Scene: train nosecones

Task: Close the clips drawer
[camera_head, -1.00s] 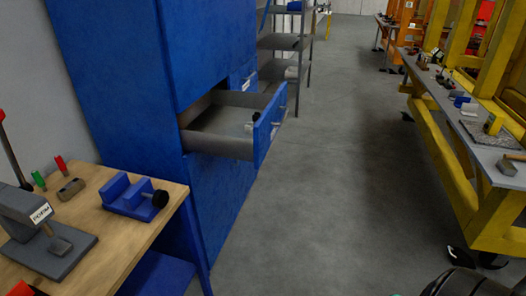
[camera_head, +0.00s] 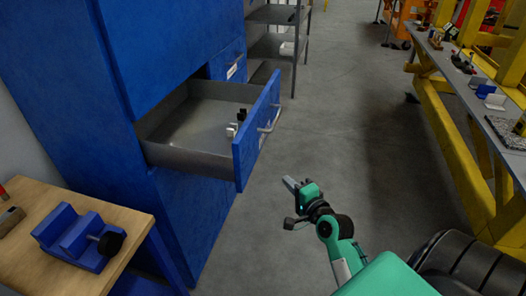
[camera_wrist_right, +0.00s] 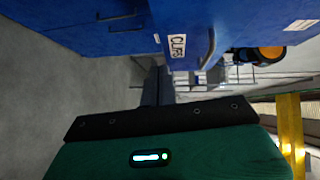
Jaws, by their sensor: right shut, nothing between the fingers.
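The clips drawer (camera_head: 190,158) stands pulled out of the tall blue cabinet (camera_head: 150,60). Its blue front (camera_head: 246,142) has a light bar handle (camera_head: 271,119), and small black and white items (camera_head: 233,129) lie inside near the front. In the right wrist view a "CLIPS" label (camera_wrist_right: 178,46) shows on the blue front beside the curved handle (camera_wrist_right: 210,48). My right gripper (camera_head: 289,183) is shut and empty, apart from the drawer, to the right of and below its front in the head view. Its fingers (camera_wrist_right: 158,86) also show in the right wrist view. My left gripper is out of view.
A grey shelf rack (camera_head: 275,45) stands behind. A yellow-framed bench (camera_head: 470,110) runs along the right. The grey floor (camera_head: 335,115) between is clear.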

